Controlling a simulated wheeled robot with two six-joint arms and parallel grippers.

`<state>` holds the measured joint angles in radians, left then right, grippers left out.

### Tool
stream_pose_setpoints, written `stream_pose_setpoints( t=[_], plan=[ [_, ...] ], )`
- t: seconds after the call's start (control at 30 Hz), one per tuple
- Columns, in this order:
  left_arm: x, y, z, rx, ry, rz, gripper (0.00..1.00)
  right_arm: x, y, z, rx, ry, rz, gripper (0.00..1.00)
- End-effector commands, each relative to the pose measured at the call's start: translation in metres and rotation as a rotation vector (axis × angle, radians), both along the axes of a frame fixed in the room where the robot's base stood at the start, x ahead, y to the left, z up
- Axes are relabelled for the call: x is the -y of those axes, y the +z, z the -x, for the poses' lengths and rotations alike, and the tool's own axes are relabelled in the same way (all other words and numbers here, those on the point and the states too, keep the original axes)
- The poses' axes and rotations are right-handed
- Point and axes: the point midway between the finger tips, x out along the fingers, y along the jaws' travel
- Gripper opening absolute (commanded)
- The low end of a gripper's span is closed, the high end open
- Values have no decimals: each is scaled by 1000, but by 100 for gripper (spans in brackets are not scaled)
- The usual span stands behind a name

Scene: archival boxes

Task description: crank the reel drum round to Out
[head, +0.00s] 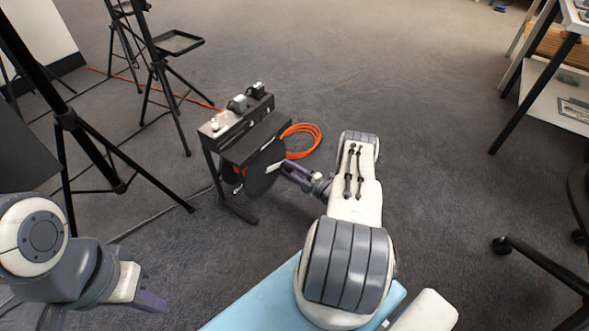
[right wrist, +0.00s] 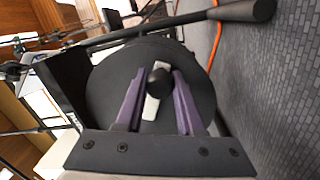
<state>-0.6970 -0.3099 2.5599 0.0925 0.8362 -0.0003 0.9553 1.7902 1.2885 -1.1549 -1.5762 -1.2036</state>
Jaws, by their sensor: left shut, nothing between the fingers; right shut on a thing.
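The cable reel (head: 235,130) stands on the floor left of centre in the head view, with a black frame and top bar. Its dark round drum (head: 262,170) faces my right arm. In the right wrist view the drum (right wrist: 105,85) fills the middle. A black crank knob (right wrist: 160,79) with a pale strip below it lies between the purple fingers of my right gripper (right wrist: 158,82), which is shut on it. In the head view my right gripper (head: 288,170) is at the drum's face, partly hidden. My left gripper (head: 152,302) is shut and empty at lower left. No "Out" mark is readable.
Black tripod stands (head: 118,185) are close on the left. A white-topped table (head: 560,95) and a chair base (head: 520,250) are on the right. Carpet between is clear.

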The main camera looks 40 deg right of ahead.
Motion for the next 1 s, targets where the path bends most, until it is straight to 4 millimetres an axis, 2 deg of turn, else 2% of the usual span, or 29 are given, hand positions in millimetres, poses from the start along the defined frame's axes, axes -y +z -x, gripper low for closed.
stream_pose_setpoints(
  t=[0.03, 0.6, 1.0],
  plan=[
    [0, 9, 0, 0, 0, 0, 0, 2, 8, 0, 13, -5, 41, 0],
    [0, 63, 0, 0, 0, 0, 0, 8, 50, -2, 155, -3, 561, 0],
    [0, 95, 0, 0, 0, 0, 0, 2, 70, 0, 234, -3, 847, 0]
  ],
)
